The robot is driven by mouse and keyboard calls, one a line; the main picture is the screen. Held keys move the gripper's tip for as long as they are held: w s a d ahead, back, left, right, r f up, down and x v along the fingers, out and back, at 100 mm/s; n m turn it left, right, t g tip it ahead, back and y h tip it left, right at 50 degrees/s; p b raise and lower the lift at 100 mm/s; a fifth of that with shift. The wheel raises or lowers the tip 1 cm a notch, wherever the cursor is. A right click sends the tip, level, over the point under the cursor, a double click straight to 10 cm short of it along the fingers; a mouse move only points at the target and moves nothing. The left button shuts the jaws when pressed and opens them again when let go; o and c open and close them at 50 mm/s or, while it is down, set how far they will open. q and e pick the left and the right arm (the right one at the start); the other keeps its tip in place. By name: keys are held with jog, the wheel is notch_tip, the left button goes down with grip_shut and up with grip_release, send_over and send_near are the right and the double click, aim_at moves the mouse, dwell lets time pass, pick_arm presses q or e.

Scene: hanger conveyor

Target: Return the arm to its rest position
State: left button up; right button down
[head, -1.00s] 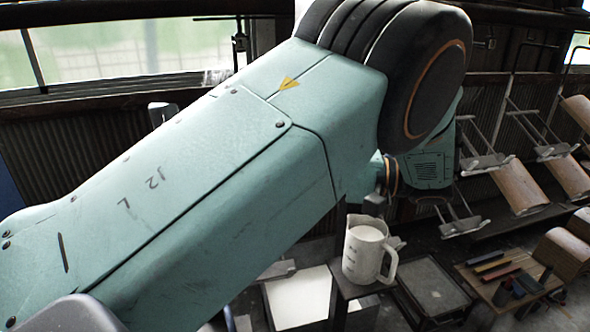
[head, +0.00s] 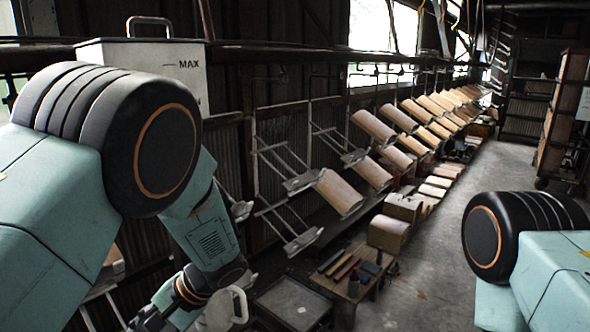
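My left arm (head: 60,210) comes in from the left, teal with a black ringed joint, and bends down to its wrist at the bottom of the head view. A dark part of my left gripper (head: 150,319) shows at the bottom edge; its fingers cannot be made out. A white jug (head: 222,312) with a handle is partly cut off beside the wrist; whether they touch cannot be told. My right arm (head: 545,250) enters at the lower right with its joint raised. The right gripper is out of view.
A pale container (head: 150,60) marked MAX stands at the upper left. Hanger frames (head: 290,180) and tilted wooden panels (head: 340,192) line the conveyor. A low table (head: 350,275) with coloured bars and a tray (head: 292,303) stand below. The grey floor (head: 440,240) at centre right is open.

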pick_arm(q)
jog(key=s+d+f+t+h+b, duration=0.1)
jog(key=s+d+f+h+b, duration=0.15)
jog(key=f, duration=0.55)
jog(key=s+d+f+t+h+b, duration=0.1)
jog(key=s+d+f+h+b, duration=0.2)
jog(key=f, duration=0.4)
jog(key=s+d+f+t+h+b, duration=0.1)
jog(key=s+d+f+h, duration=0.15)
jog(key=s+f, duration=0.4)
jog(key=s+a+f+n+g+b, duration=0.1)
jog(key=s+a+f+n+b, duration=0.2)
jog(key=s+f+b, duration=0.8)
jog(key=s+f, duration=0.5)
jog(key=s, duration=0.1)
jog(key=shift+a+b, duration=0.4)
jog(key=shift+s, duration=0.15)
